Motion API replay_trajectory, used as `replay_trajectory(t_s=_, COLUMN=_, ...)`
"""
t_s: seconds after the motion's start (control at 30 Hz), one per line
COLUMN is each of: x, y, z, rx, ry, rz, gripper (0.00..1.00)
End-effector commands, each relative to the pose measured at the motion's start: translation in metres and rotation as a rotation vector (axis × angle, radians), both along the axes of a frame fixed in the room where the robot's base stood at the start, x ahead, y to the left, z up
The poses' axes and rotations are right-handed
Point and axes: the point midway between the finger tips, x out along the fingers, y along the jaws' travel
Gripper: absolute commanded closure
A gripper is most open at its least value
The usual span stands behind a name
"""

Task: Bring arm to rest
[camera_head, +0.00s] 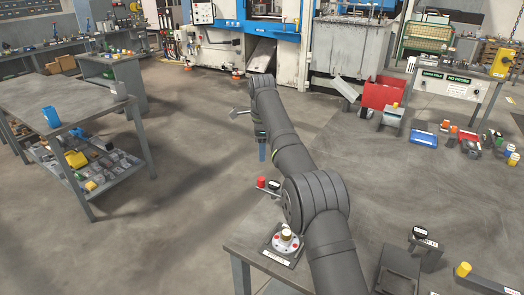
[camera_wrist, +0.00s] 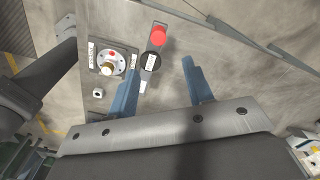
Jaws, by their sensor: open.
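My gripper (camera_head: 262,153) hangs from the end of my dark arm near the middle of the head view, with blue fingers pointing down. It also shows in the wrist view (camera_wrist: 160,67), where the two blue fingers stand apart with nothing held between them. Below lies a grey workbench (camera_head: 241,249). A red-topped piece (camera_head: 261,182) with a dark round part is by the bench's far edge, and it also shows in the wrist view (camera_wrist: 158,37) beyond the fingers. A fixture with a brass knob (camera_head: 286,236) sits on the bench and shows left of the fingers in the wrist view (camera_wrist: 110,65).
A grey table (camera_head: 70,101) with a blue part stands at left. A blue-framed machine (camera_head: 245,28) stands at the back. A red bin (camera_head: 384,93) and several small coloured parts are on the floor at right. Open floor (camera_head: 190,150) lies between the table and my arm.

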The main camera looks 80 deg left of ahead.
Motion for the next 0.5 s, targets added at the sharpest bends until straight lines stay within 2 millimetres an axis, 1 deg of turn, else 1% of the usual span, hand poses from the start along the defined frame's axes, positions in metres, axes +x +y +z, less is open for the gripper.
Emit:
replay_trajectory(t_s=0.17, x=0.000, y=0.000, z=-0.001, rx=0.000, ry=0.000, rz=0.000, gripper=0.53)
replay_trajectory(t_s=0.27, x=0.000, y=0.000, z=-0.005, rx=0.000, ry=0.000, rz=0.000, gripper=0.53)
replay_trajectory(t_s=0.37, x=0.000, y=0.000, z=-0.014, rx=-0.002, ry=0.000, rz=0.000, gripper=0.53)
replay_trajectory(t_s=0.5, x=0.000, y=-0.001, z=-0.036, rx=-0.005, ry=0.000, rz=0.001, gripper=0.53)
